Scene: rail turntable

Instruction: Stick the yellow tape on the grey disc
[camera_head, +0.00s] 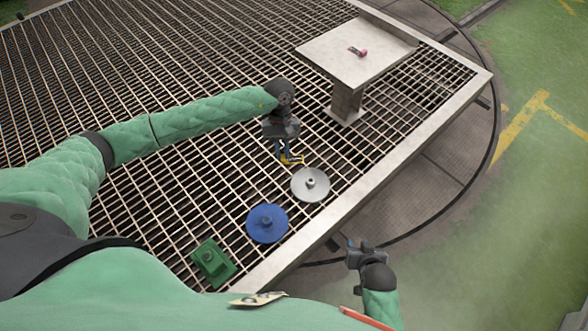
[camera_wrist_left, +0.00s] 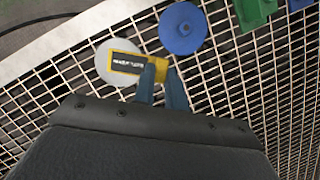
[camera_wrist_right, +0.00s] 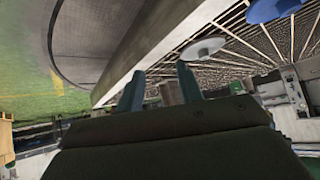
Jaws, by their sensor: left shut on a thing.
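The yellow tape (camera_head: 292,160) is a yellow piece with a dark, lettered face (camera_wrist_left: 125,63). My left gripper (camera_head: 284,153) is shut on one end of it. The grey disc (camera_head: 312,195) lies on the grating with a small raised hub, just below and right of the tape in the head view. In the left wrist view the tape overlaps the grey disc (camera_wrist_left: 102,68); whether they touch cannot be told. My right gripper (camera_head: 352,245) is open and empty beyond the platform's edge. Its fingers stand apart in the right wrist view (camera_wrist_right: 160,88).
A blue disc (camera_head: 267,231) and a green block (camera_head: 211,270) with a round top lie on the grating in line with the grey disc. The metal platform edge (camera_head: 390,165) runs along the right.

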